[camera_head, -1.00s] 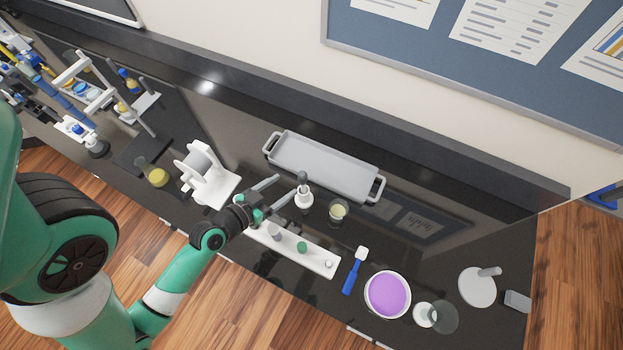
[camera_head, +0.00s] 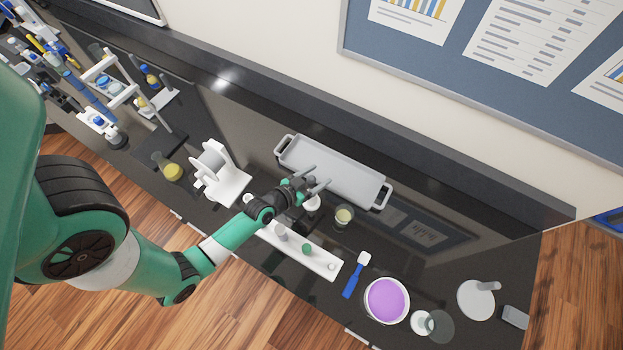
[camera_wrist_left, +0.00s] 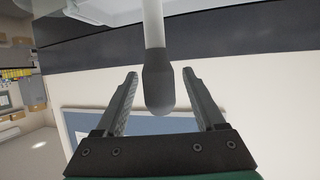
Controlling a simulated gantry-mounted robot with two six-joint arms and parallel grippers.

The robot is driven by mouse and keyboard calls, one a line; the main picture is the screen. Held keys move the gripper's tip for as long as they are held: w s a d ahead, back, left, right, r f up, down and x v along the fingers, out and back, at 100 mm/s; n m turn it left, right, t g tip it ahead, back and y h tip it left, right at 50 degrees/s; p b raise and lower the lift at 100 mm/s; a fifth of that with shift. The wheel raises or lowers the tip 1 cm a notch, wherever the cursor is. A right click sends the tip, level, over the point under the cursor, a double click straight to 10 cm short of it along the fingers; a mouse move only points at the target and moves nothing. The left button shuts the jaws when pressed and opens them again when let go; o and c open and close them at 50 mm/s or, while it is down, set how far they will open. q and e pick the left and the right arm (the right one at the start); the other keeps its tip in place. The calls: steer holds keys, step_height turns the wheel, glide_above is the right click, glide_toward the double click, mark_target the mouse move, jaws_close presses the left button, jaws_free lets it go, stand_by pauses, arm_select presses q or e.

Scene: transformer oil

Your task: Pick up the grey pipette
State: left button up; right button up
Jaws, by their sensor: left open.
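The grey pipette (camera_wrist_left: 158,80) shows in the left wrist view as a dark grey rounded bulb on a pale stem, between my open fingers with a gap on each side. In the head view my left gripper (camera_head: 317,177) is open at the pipette, in front of the grey tray. There the gripper mostly hides the pipette. Its white round holder (camera_head: 313,203) shows in part just below the fingers. In the left wrist view both fingers of my left gripper (camera_wrist_left: 163,85) are spread. My right gripper is not in view.
The grey tray (camera_head: 376,201) lies behind the gripper. A glass with yellowish content (camera_head: 343,216) stands to the right. A white rack (camera_head: 318,259), a blue-handled tool (camera_head: 354,280) and a purple-filled bowl (camera_head: 387,301) lie nearer the front. A white stand (camera_head: 228,185) is left.

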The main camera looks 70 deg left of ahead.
arm_select(q)
steer(key=shift+w+a+f, duration=0.1)
steer(key=shift+w, duration=0.1)
jaws_close()
stand_by(0.3)
step_height(320, 180, up, 10)
steer(key=p, duration=0.3)
steer(key=c, duration=0.7)
jaws_free()
jaws_close()
